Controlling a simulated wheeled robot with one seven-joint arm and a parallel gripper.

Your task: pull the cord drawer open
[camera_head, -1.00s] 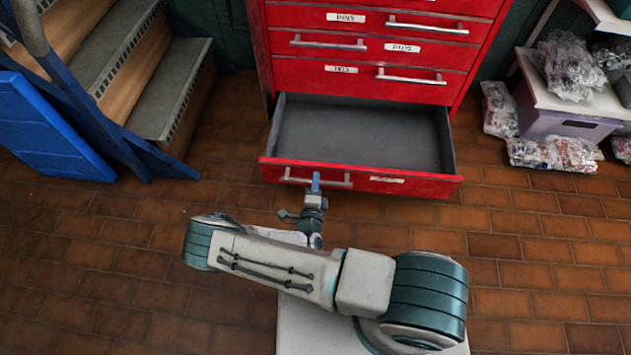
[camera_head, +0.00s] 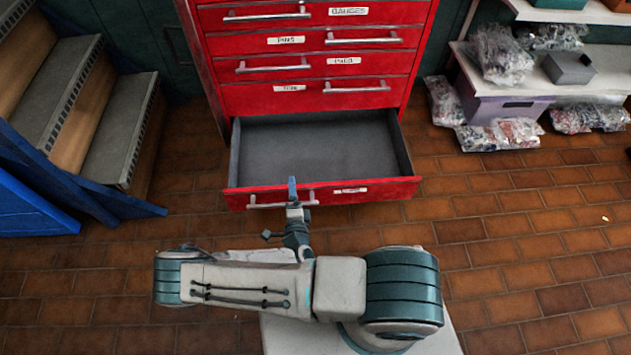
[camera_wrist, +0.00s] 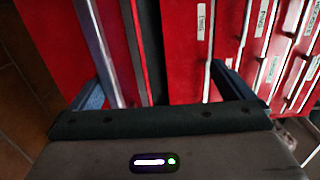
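The red cabinet's bottom drawer (camera_head: 386,189) stands pulled well out, its grey inside empty. The label on its front is too small to read, so I cannot tell whether it says cord. Its silver bar handle (camera_head: 265,205) is on the left part of the front. My gripper (camera_head: 292,188) is at the right part of this handle, with a blue finger upright against the drawer front. In the wrist view my gripper (camera_wrist: 158,88) has its two blue fingers wide apart. A silver bar (camera_wrist: 97,45) runs close to the left finger; contact is unclear.
Closed red drawers (camera_head: 310,93) with bar handles rise above the open one. Grey steps (camera_head: 120,130) and a blue panel (camera_head: 35,205) stand at left. A purple bin (camera_head: 495,105) and plastic-wrapped bags (camera_head: 500,135) are at right.

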